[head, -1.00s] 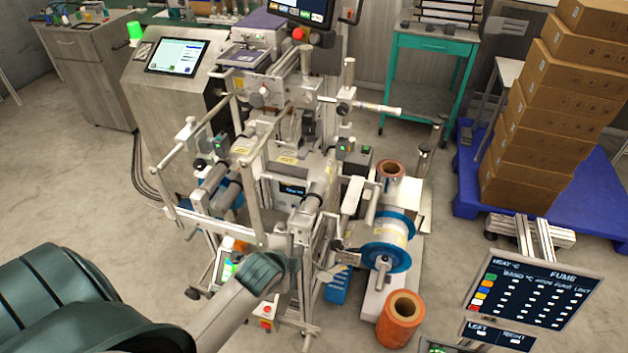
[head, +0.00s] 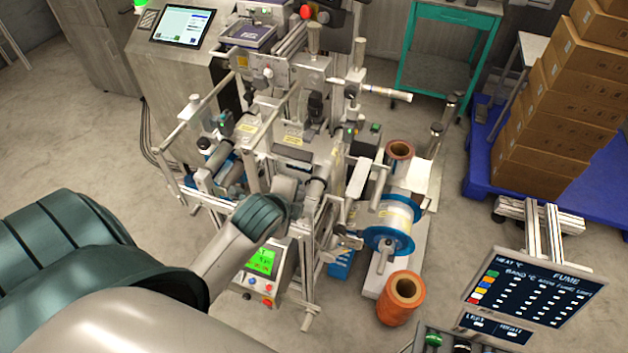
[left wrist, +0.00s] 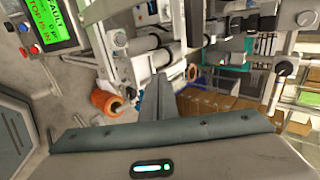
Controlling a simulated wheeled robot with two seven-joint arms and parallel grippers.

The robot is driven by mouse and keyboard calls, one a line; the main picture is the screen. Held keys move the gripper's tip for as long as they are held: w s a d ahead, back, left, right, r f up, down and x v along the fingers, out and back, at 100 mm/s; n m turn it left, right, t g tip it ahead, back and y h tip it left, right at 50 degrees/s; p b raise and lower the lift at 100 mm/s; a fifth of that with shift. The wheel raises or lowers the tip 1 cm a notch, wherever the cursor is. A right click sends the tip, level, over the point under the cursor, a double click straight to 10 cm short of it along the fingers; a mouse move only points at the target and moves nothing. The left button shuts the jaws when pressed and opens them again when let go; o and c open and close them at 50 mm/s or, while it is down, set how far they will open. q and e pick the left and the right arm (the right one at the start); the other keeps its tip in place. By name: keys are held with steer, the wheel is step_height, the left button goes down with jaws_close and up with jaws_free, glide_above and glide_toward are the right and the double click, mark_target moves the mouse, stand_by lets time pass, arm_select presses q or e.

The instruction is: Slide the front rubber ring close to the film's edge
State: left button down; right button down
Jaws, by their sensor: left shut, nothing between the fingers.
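A reel of pale film (head: 396,214) sits between two blue discs on the right side of the machine. The front blue disc (head: 402,244) faces me, with a grey shaft end sticking out of it. I cannot tell for sure whether this disc is the front rubber ring; no other ring stands out. My left arm reaches in from the left, its wrist in front of the machine's lower frame, left of the reel and apart from it. My left gripper (left wrist: 159,88) is shut and empty in the left wrist view, its fingers pointing toward the machine. My right gripper is not in view.
An orange roll (head: 402,298) stands on the floor before the reel. A smaller brown roll (head: 398,150) is behind it. A green-lit control box (head: 262,262) is below my left wrist. A dark display panel (head: 530,288) is at lower right. Stacked cartons (head: 560,105) stand at right.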

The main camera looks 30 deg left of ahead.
arm_select(q)
steer(key=p, duration=0.3)
glide_toward(318, 180)
step_height(318, 180, down, 3)
steer(key=shift+f, duration=0.25)
steer(key=w, duration=0.1)
steer(key=w+p, duration=0.1)
steer(key=shift+w+a, duration=0.35)
steer(key=shift+w, duration=0.05)
steer(key=shift+w+a+f+p, duration=0.15)
steer(key=shift+w+p, duration=0.15)
steer(key=shift+w, duration=0.2)
